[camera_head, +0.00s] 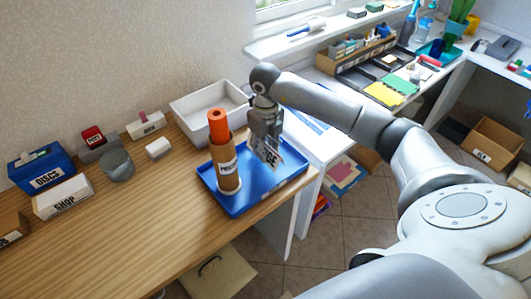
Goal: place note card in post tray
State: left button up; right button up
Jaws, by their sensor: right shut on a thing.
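My right gripper (266,138) points down and is shut on a small card with dark print (269,155), which I take as the note card. It holds the card above the right part of a shallow blue tray (235,207) on the wooden desk. I cannot tell whether the card's lower edge touches the tray. An empty white tray (182,117) stands behind the blue one. No label reading "post" is legible on either tray. My left gripper is out of view.
A labelled cardboard tube (225,167) with an orange roll (218,125) stands upright in the blue tray, left of my gripper. A blue DISCS box (42,172), a white SHOP box (62,197) and a grey round tin (117,165) stand left. The desk's front is clear.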

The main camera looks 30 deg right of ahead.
jog(key=shift+w+f, duration=0.15)
jog(key=shift+f, duration=0.1)
notch_tip(320, 180, down, 2)
jog(key=shift+f+p, duration=0.15)
jog(key=shift+p, duration=0.55)
jog(key=shift+d+f, duration=0.1)
jog(key=shift+f, duration=0.25)
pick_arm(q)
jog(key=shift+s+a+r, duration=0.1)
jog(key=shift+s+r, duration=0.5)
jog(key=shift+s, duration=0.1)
pick_arm(e)
jog(key=shift+f, duration=0.1)
jog(key=shift+f, duration=0.15)
jog(key=o, duration=0.7)
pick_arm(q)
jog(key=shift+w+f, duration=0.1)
